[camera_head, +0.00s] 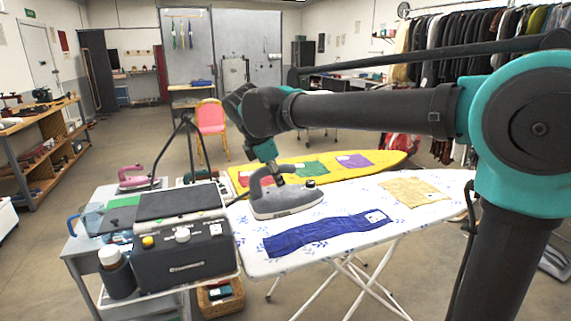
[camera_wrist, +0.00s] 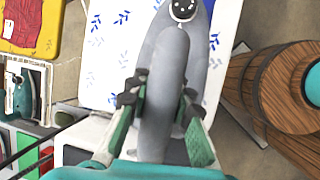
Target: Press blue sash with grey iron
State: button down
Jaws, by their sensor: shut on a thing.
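The grey iron (camera_head: 287,203) is at the left part of the white, blue-patterned ironing board (camera_head: 350,259), behind and left of the blue sash. Its sole looks level; I cannot tell if it touches the cover. My gripper (camera_head: 270,168) is shut on its handle from above. In the wrist view, the fingers of my gripper (camera_wrist: 160,103) clasp both sides of the handle of the grey iron (camera_wrist: 172,50). The blue sash (camera_head: 325,234) lies flat and lengthwise near the board's front edge, with a small white tag at its right end. The iron is apart from it.
A yellow cloth (camera_head: 414,192) lies on the board's right part. Behind stands a yellow board (camera_head: 395,159) with green (camera_head: 311,168) and purple (camera_head: 355,160) cloths. A dark steam unit (camera_head: 180,250) and a pink iron (camera_head: 138,177) stand on the cart at left.

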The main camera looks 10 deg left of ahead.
jog(key=shift+d+f, duration=0.4)
jog(key=shift+f, duration=0.05)
jog(key=shift+w+f, duration=0.1)
jog(key=shift+f, duration=3)
